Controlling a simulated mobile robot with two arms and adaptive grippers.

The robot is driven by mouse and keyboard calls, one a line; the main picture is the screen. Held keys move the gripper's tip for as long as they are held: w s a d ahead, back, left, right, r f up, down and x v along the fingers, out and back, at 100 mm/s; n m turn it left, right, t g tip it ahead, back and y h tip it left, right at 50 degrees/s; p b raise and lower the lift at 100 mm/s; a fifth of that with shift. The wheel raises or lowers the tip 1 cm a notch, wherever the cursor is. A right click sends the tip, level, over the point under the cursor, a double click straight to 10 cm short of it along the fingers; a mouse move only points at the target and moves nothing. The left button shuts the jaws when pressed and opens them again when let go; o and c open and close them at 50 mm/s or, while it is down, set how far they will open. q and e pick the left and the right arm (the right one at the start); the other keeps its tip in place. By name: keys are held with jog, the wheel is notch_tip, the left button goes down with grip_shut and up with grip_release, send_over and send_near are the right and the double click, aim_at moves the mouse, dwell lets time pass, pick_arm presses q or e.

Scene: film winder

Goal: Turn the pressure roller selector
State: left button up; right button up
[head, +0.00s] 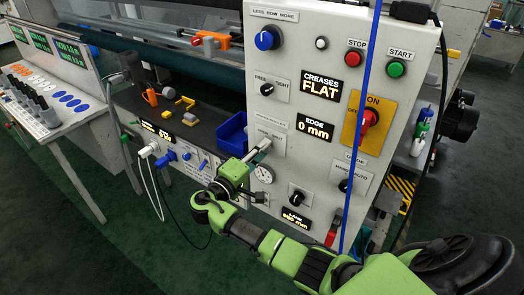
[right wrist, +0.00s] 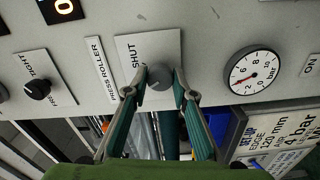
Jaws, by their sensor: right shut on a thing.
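The pressure roller selector is a round grey knob (right wrist: 160,74) on a light plate on the control panel (head: 325,45). In the right wrist view the word SHUT and a PRESS ROLLER label are beside it. My right gripper (right wrist: 161,80) has one fingertip on each side of the knob and is shut on it. In the head view the right gripper (head: 262,149) reaches the panel's lower left part and hides most of the knob. My left gripper is not in view.
A pressure gauge (right wrist: 254,75) is right of the selector in the wrist view. A black FREE/TIGHT knob (head: 267,90) is above it in the head view. A blue bin (head: 232,134) stands close on the left. A blue vertical bar (head: 363,130) crosses the panel.

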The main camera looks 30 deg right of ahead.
jog(key=o, duration=1.1)
jog(key=v, duration=1.2)
jog(key=shift+f, duration=0.1)
